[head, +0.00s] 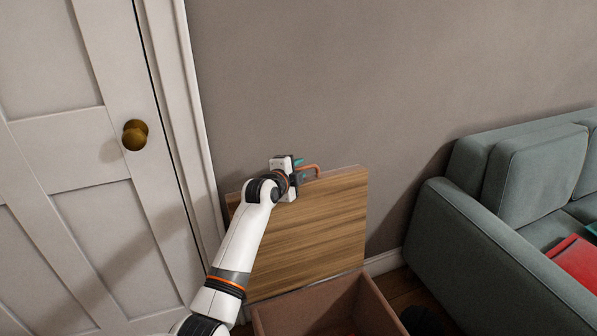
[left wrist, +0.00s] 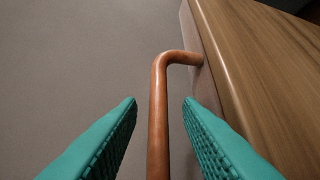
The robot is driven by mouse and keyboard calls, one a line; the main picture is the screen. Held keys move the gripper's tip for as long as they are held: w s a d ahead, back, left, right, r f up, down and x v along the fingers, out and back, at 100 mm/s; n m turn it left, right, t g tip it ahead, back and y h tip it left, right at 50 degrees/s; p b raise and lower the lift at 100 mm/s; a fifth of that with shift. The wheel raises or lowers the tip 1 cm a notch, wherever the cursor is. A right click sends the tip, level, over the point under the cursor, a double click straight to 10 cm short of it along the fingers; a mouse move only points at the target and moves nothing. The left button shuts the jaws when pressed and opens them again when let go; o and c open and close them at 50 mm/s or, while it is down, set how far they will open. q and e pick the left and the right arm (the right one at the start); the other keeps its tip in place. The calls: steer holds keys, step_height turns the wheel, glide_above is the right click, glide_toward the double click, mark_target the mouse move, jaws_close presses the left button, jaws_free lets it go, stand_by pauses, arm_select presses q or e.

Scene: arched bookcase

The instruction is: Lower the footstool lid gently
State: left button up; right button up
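The footstool lid (head: 322,225) is a wood-grained panel standing upright, raised behind the open footstool box (head: 290,312) in the head view. A copper bar handle (head: 312,167) is at the lid's top edge. My left gripper (head: 301,168) is at this handle. In the left wrist view, its teal fingers (left wrist: 160,102) are spread on either side of the copper handle (left wrist: 158,110), with gaps visible on both sides. The lid's wooden face (left wrist: 265,60) is at the right there. My right gripper is out of view.
A grey wall (head: 300,80) stands behind the lid. A white panelled door (head: 60,160) with a brass knob (head: 134,135) is at the left. A grey-green sofa (head: 480,255) with a red item (head: 577,265) on it stands at the right.

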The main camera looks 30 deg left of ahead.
arm_select(q)
steer(key=shift+w, duration=0.3)
jaws_close()
steer(key=shift+f, duration=0.1)
steer(key=shift+s, duration=0.1)
